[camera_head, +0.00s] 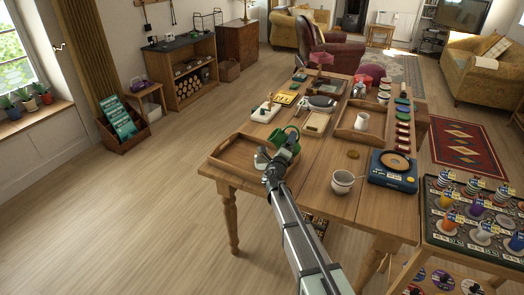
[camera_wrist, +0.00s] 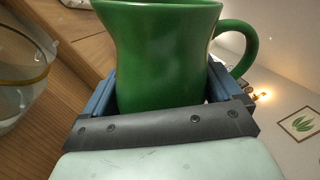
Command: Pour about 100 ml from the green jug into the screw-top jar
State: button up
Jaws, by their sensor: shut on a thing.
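The green jug (camera_head: 284,139) is above the wooden tray at the near left end of the table. My gripper (camera_head: 274,168) is shut on the jug's body. In the wrist view the jug (camera_wrist: 160,50) fills the upper middle between the two blue-grey fingers (camera_wrist: 160,98), with its handle to the right. Its contents are hidden. A clear glass jar (camera_wrist: 18,75) with a gold-coloured band stands left of the jug in that view, apart from it. In the head view a small pale glass shape (camera_head: 261,157) beside my gripper looks like this jar, partly hidden.
The wooden tray (camera_head: 222,160) lies under the jug. A white bowl or mug (camera_head: 343,182), a brown disc (camera_head: 353,154) and a blue scale-like device (camera_head: 393,171) are to the right. Another tray (camera_head: 345,133) holds a white cup (camera_head: 361,121).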

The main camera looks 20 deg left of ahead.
jog(key=shift+f+m, duration=0.2)
jog(key=shift+m, duration=0.2)
jog(key=shift+a+f, duration=0.1)
dwell(1.6)
jog(key=shift+m, duration=0.4)
jog(key=shift+r+m+h, duration=0.2)
jog(key=shift+m+h, duration=0.1)
jog(key=shift+m, duration=0.7)
jog(key=shift+d+r+m, duration=0.3)
jog(key=shift+d+m, duration=0.15)
jog(key=shift+m, duration=0.15)
jog(key=shift+w+d+r+m+g, duration=0.1)
jog(key=shift+d+m+g, duration=0.15)
jog(key=shift+m, duration=0.35)
jog(key=m, duration=0.1)
jog(key=d+m, duration=0.1)
jog(key=shift+w+f+m+g+h, duration=0.15)
jog(key=shift+f+m+g+h, duration=0.05)
jog(key=shift+m+g+h, duration=0.2)
jog(key=shift+d+f+m, duration=0.15)
jog(key=shift+f+m, duration=0.1)
jog(key=shift+m, duration=0.75)
